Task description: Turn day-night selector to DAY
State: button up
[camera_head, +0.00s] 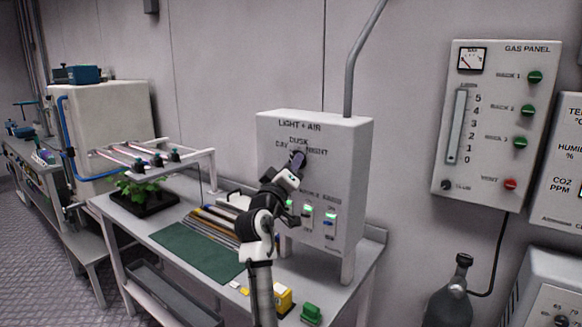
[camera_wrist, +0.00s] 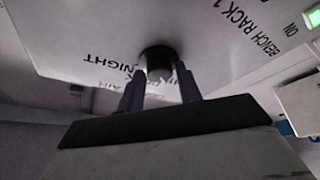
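The day-night selector is a dark round knob (camera_wrist: 157,62) on the white LIGHT + AIR panel (camera_head: 275,160). DAY is printed at its upper left, DUSK above it and NIGHT at its upper right. My gripper (camera_head: 298,160) is at the knob and covers most of it in the head view. In the wrist view my gripper's (camera_wrist: 160,75) two dark fingers stand on either side of the knob. I cannot tell whether they press on it. The knob's pointer does not show clearly, so its setting cannot be read.
Green-lit switches (camera_head: 307,211) sit low on the panel, close to my arm. The bench below holds a green mat (camera_head: 195,250), rods, a yellow box (camera_head: 283,298) and a potted plant (camera_head: 146,190) under a rack. A gas panel (camera_head: 497,130) hangs to the right.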

jog(key=shift+o, duration=1.3)
jog(key=shift+s+f, duration=0.1)
jog(key=b+v, duration=0.5)
jog(key=v, duration=0.8)
jog(key=shift+s+a, duration=0.15)
jog(key=shift+s, duration=0.15)
